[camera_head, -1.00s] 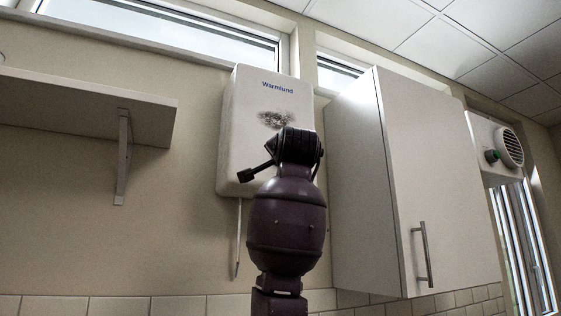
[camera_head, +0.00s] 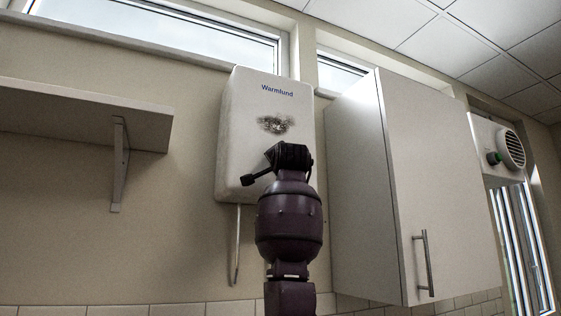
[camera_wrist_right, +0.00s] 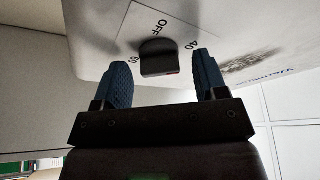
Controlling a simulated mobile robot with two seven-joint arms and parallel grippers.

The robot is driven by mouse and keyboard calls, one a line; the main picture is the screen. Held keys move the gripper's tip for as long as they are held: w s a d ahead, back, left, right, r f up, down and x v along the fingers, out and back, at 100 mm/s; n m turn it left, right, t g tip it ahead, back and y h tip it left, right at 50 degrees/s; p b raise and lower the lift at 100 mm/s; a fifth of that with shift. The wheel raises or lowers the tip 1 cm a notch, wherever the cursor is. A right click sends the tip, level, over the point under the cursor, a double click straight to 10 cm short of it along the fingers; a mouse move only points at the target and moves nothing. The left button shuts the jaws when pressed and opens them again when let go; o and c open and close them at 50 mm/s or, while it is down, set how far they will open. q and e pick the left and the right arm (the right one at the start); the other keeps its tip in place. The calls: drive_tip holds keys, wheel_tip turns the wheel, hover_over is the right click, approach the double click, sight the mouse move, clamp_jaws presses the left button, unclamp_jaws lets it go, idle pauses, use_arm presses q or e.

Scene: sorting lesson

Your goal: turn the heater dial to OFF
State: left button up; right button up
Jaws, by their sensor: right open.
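The white Warmlund heater (camera_head: 240,130) hangs on the wall in the head view, with a sooty patch on its front. Its dial is hidden there. In the right wrist view the black heater dial (camera_wrist_right: 158,55) sits on a white plate marked OFF, 40 and 60, on the heater (camera_wrist_right: 95,50). A small red mark shows near the dial's lower right edge, away from OFF. My right gripper (camera_wrist_right: 161,66) is open, its blue fingers on either side of the dial in the picture, with gaps to it. Depth is unclear. My left gripper is out of view.
A wall shelf (camera_head: 75,115) is at the left. A white cupboard (camera_head: 440,190) with a bar handle stands close to the heater's right. A thin pipe (camera_head: 238,245) hangs below the heater. A vent unit (camera_head: 512,148) is at the far right.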

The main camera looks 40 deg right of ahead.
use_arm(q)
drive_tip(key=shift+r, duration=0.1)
use_arm(e)
drive_tip(key=shift+c, duration=0.5)
drive_tip(key=c, duration=0.8)
drive_tip(key=shift+d, duration=0.1)
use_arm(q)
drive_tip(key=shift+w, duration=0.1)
use_arm(e)
drive_tip(key=shift+d+f+n+t+y, duration=0.1)
drive_tip(key=shift+n+t+y, duration=1.1)
drive_tip(key=shift+n, duration=2.5)
drive_tip(key=shift+d+r+n+t+y, duration=0.15)
drive_tip(key=shift+n+t+y, duration=0.2)
drive_tip(key=shift+n+y, duration=2.55)
drive_tip(key=shift+d+f+n+t+y, duration=0.15)
drive_tip(key=shift+n+t+y, duration=0.65)
drive_tip(key=shift+n, duration=4)
